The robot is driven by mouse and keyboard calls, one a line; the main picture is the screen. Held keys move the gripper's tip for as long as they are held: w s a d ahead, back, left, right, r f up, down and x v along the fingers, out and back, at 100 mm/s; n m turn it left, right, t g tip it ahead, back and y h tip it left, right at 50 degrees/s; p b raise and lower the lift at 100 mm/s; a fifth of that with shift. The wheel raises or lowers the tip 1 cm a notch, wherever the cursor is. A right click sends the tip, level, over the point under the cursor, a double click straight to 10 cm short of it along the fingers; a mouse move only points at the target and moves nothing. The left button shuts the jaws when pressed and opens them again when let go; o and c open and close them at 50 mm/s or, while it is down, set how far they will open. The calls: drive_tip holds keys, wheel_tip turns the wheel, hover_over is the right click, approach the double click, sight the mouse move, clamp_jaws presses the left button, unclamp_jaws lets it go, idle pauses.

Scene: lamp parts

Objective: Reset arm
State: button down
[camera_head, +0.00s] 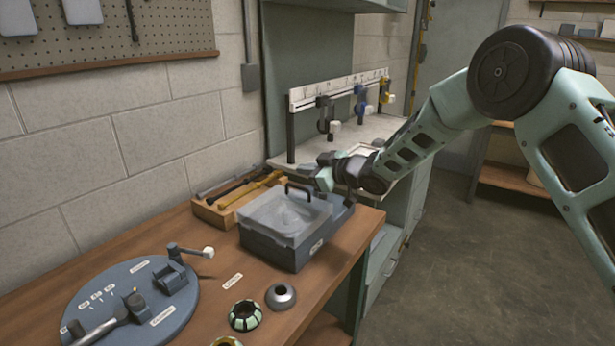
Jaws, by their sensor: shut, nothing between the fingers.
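My arm reaches in from the right side of the head view. My gripper (322,174) is over the far right part of the workbench, beside the dark handle (298,187) of a clear-lidded grey box (272,245). Its fingers are small in the picture and look shut and empty. I cannot tell how wide the gap to the handle is.
A wooden tray (207,214) of tools stands behind the box. A round blue fixture (110,293) sits at front left. A dark cup (280,295) and a striped ring (245,315) lie near the bench edge. A rack (340,88) stands behind. Floor at right is open.

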drive_tip(key=b+v, duration=0.2)
drive_tip(key=v, duration=0.6)
drive_tip(key=s+d+f+m+g+h, duration=0.1)
drive_tip(key=s+g+h, duration=0.2)
drive_tip(key=s, duration=1.2)
drive_tip(key=s+d+f+m+g+h, duration=0.1)
drive_tip(key=s+m+g+h, duration=0.1)
drive_tip(key=s, duration=1.3)
drive_tip(key=s+d+f+m+g+h, duration=0.1)
drive_tip(key=s+g+h, duration=0.4)
drive_tip(key=s, duration=1)
drive_tip(key=shift+s+d+f+m+h, duration=0.3)
drive_tip(key=shift+m, duration=0.3)
